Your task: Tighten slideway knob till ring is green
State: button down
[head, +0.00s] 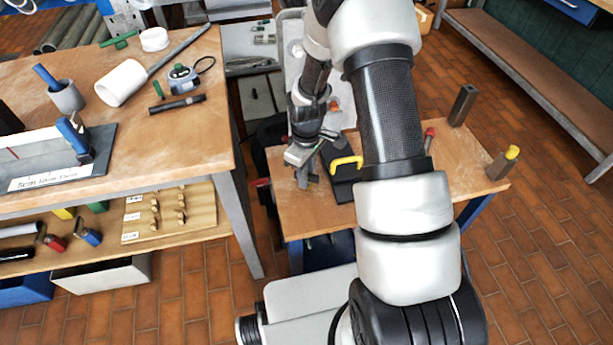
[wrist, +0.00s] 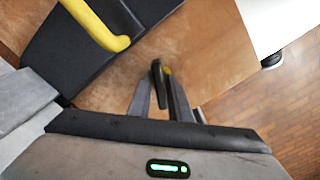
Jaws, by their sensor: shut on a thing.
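The small wooden table (head: 460,185) also bears a dark upright post (head: 462,105), a yellow-topped piece (head: 503,162) and a red-topped piece (head: 429,138). A large workbench (head: 200,130) with tools stands at left. Tiled floor is free at right.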

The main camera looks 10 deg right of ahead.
jog(key=shift+d, duration=0.1)
jog(key=c, duration=1.8)
grip_release()
jog(key=shift+o, duration=0.2)
jog(key=shift+r, duration=0.1)
jog(key=shift+r+p, duration=1.7)
jog(key=shift+r, duration=0.7)
